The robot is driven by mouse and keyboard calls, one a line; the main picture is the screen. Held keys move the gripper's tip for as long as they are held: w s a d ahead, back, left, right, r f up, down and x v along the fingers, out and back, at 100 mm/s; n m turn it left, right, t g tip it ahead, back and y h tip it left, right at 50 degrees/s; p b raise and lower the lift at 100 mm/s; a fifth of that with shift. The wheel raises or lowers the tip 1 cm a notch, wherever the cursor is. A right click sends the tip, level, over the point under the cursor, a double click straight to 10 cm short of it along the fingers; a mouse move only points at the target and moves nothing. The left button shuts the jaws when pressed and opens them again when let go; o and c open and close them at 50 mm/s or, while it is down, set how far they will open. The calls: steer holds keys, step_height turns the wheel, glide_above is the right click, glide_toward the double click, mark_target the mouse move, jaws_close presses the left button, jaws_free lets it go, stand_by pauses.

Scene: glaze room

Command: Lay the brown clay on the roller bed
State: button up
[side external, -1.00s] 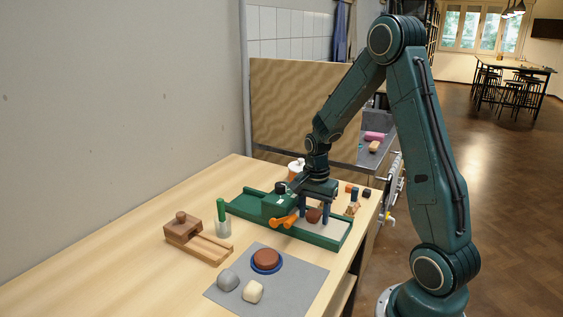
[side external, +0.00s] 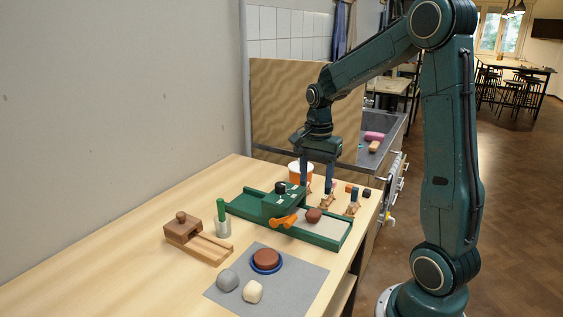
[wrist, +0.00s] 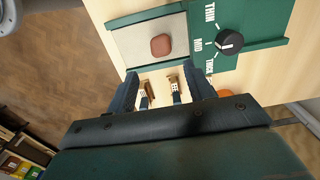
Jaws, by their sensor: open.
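The brown clay (side external: 313,215), a small rounded block, lies on the pale roller bed (side external: 331,226) of the green slab roller (side external: 285,206). In the wrist view the clay (wrist: 161,45) sits on the bed (wrist: 135,35) inside the green frame. My gripper (side external: 316,192) is open and empty, above and behind the clay in the side view. In the wrist view its fingers (wrist: 163,82) are spread and clear of the clay. The roller's black dial (wrist: 229,41), marked THIN, MID and THICK, is right of the bed.
A grey mat (side external: 299,277) in front bears a reddish disc (side external: 266,258) on a blue ring, a grey lump (side external: 228,280) and a cream lump (side external: 253,291). Small figures (side external: 351,206) stand behind the roller.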

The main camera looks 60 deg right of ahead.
steer(key=shift+r, duration=0.2)
stand_by(0.5)
steer(key=s+a+r+n+t, duration=0.2)
steer(key=s+a+r+n, duration=0.2)
steer(key=a+n, duration=0.5)
steer(key=s+a+r+n+t, duration=0.3)
steer(key=s+a+r+n, duration=0.1)
steer(key=s+a+n, duration=0.5)
steer(key=shift+s+a+r+t, duration=0.15)
steer(key=shift+s+a+t, duration=0.15)
steer(key=shift+a, duration=0.2)
steer(key=shift+w, duration=0.15)
stand_by(0.6)
